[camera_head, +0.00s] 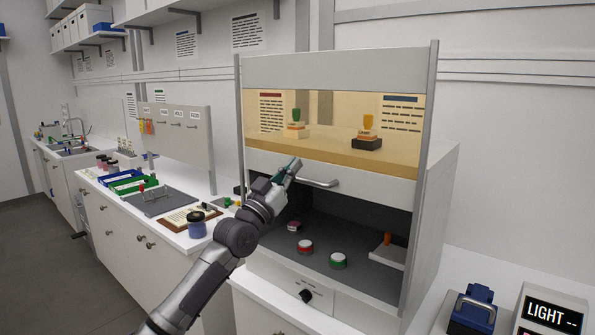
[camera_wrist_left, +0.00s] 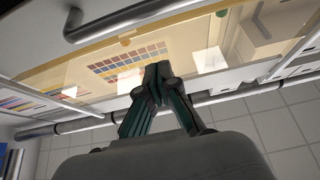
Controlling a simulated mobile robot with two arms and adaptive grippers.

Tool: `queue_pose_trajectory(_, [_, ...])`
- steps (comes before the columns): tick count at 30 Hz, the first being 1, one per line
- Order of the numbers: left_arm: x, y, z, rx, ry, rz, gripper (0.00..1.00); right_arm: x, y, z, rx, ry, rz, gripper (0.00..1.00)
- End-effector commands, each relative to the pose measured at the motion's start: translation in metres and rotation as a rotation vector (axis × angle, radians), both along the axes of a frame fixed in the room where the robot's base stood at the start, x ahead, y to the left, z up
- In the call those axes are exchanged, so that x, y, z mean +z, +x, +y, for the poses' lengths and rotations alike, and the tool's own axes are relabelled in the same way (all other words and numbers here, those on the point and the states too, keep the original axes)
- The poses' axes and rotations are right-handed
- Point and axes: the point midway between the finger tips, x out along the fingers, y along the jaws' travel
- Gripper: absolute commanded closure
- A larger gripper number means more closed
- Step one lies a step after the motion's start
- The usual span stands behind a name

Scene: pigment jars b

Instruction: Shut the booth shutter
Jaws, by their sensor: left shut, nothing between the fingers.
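The booth shutter (camera_head: 350,174) is a framed pane with a pale lower rail, partly raised in the booth (camera_head: 430,210). A dark opening shows below it. A grey bar handle (camera_head: 318,183) sits on the front of the lower rail. My left gripper (camera_head: 293,165) is in front of the shutter's lower left part, close to the handle's left end. I cannot tell whether it touches. Its fingers are closed together and empty, as the left wrist view (camera_wrist_left: 157,72) also shows. My right gripper is not in view.
A blue jar (camera_head: 197,226) stands on the left counter near my arm. A blue device (camera_head: 474,308) stands at the lower right.

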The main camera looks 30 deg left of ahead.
Motion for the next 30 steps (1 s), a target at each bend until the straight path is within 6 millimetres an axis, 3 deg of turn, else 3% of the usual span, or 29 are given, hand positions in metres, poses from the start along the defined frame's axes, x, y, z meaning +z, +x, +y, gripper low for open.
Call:
queue_pose_trajectory(2, [0.014,0.014,0.000,0.001,0.000,-0.001,1.00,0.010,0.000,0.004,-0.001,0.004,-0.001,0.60])
queue_pose_trajectory(4, [-0.006,0.017,-0.001,0.001,0.002,0.008,1.00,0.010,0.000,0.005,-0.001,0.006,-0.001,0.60])
queue_pose_trajectory(9, [-0.025,0.019,-0.001,0.001,0.001,0.003,1.00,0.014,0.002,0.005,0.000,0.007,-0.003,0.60])
queue_pose_trajectory(25, [-0.035,0.020,-0.002,0.001,0.000,0.001,1.00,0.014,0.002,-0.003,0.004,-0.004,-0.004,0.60])
queue_pose_trajectory(30, [-0.051,0.020,-0.015,-0.002,-0.003,0.004,1.00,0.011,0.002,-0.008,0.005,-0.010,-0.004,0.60])
